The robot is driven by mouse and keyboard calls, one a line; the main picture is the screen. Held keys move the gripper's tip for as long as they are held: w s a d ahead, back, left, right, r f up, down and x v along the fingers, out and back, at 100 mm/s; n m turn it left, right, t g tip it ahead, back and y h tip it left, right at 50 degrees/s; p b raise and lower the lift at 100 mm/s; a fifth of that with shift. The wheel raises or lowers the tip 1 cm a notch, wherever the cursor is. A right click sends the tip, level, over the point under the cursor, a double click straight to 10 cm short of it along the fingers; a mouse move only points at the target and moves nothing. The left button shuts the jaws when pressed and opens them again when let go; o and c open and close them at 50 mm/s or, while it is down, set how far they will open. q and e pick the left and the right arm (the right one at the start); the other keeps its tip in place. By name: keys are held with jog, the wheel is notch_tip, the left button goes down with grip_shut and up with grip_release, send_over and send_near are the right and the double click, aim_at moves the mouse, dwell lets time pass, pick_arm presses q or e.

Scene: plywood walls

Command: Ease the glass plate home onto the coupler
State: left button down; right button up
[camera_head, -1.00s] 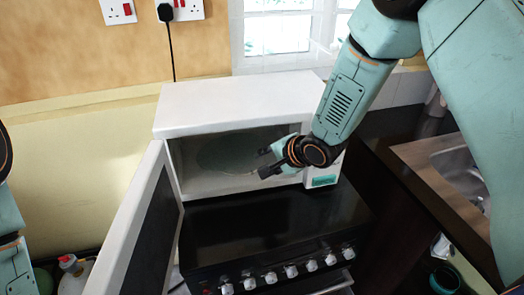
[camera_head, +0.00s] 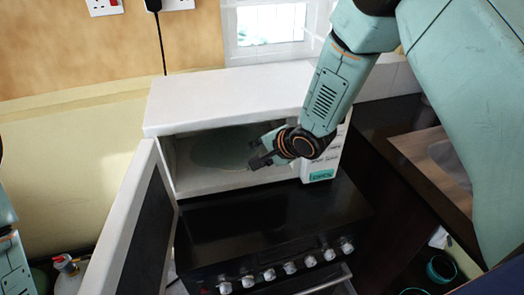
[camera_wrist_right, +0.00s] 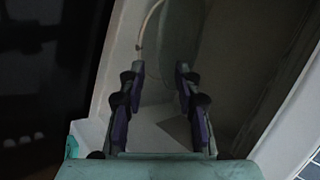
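The glass plate (camera_head: 220,148) is a pale green, see-through disc inside the open microwave (camera_head: 225,97). Its right part is hidden behind my right gripper (camera_head: 253,153). The gripper reaches into the microwave's opening from the right. In the right wrist view, the two fingers (camera_wrist_right: 160,70) stand apart, with part of the plate (camera_wrist_right: 183,35) showing beyond and between them. I cannot tell whether they touch it. The coupler cannot be made out, nor whether the plate rests on it. Of my left arm only links show at the left edge; its gripper is out of view.
The microwave door (camera_head: 128,225) hangs open toward me on the left. The microwave stands at the back of a black stove (camera_head: 270,225) with a clear top and several knobs. A sink counter (camera_head: 435,165) is at the right. A bottle (camera_head: 68,268) stands low at left.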

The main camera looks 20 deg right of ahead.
aim_at(245, 157)
jog(key=x, duration=0.3)
jog(key=shift+w+a+f, duration=0.2)
jog(key=shift+a+f, duration=0.05)
jog(key=shift+a, duration=0.15)
jog(key=shift+w+f, duration=0.8)
jog(key=shift+a, duration=0.2)
jog(key=shift+a, duration=0.1)
jog(key=shift+s+r, duration=0.1)
jog(key=c, duration=0.4)
jog(key=shift+d, duration=0.25)
grip_shut()
jog(key=shift+a, duration=0.15)
